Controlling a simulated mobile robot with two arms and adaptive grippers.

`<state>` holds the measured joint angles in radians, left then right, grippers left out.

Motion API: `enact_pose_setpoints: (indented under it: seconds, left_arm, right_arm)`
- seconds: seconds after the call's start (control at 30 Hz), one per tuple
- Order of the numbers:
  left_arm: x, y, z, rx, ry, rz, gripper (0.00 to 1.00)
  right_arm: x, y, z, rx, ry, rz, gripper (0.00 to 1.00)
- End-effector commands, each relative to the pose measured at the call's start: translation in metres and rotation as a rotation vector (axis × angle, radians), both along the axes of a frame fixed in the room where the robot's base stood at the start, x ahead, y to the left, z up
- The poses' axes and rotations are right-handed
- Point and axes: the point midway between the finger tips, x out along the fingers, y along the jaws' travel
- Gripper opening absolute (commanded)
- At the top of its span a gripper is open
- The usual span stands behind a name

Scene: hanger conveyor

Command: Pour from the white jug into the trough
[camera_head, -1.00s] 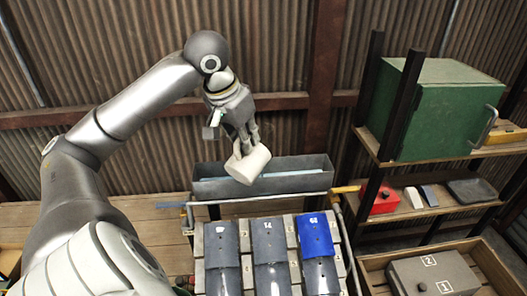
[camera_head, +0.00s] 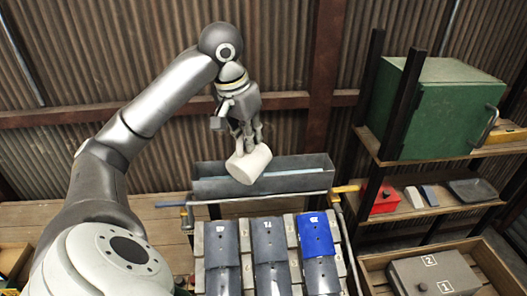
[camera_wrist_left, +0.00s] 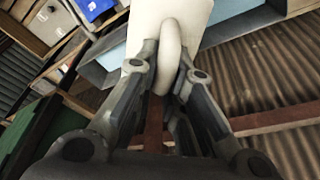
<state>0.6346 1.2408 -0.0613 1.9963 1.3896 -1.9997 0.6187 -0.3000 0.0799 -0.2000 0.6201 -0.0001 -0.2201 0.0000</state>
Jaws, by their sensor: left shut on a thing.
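The white jug (camera_head: 249,164) is tilted on its side in the head view, over the left part of the trough. My left gripper (camera_head: 247,143) is above it and shut on its handle. In the left wrist view the fingers (camera_wrist_left: 165,85) close around the white jug handle (camera_wrist_left: 170,50). The trough (camera_head: 310,167) is a long grey metal channel with a pale blue strip inside. I cannot see any stream from the jug, and its mouth is hard to make out. My right gripper is not in view.
Panels with blue and dark plates (camera_head: 268,242) stand in front of the trough. At right, a shelf holds a green box (camera_head: 440,110) and a red box (camera_head: 382,199). A wooden crate (camera_head: 375,265) holds a grey box. A corrugated wall is behind.

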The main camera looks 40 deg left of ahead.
Motion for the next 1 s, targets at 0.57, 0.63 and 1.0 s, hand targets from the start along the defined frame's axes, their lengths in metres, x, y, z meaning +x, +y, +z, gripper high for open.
enact_pose_setpoints:
  seconds: [0.57,0.63,1.0]
  left_arm:
    - [0.0068,0.0009,-0.0011,-0.012,0.061,-0.001,0.0]
    - [0.0084,0.0013,-0.0017,-0.014,0.078,0.0,0.0]
    - [0.0097,0.0018,-0.004,-0.017,0.102,0.001,0.0]
  right_arm:
    - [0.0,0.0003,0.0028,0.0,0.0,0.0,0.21]
    - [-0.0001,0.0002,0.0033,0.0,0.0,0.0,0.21]
    - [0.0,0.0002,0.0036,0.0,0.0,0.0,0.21]
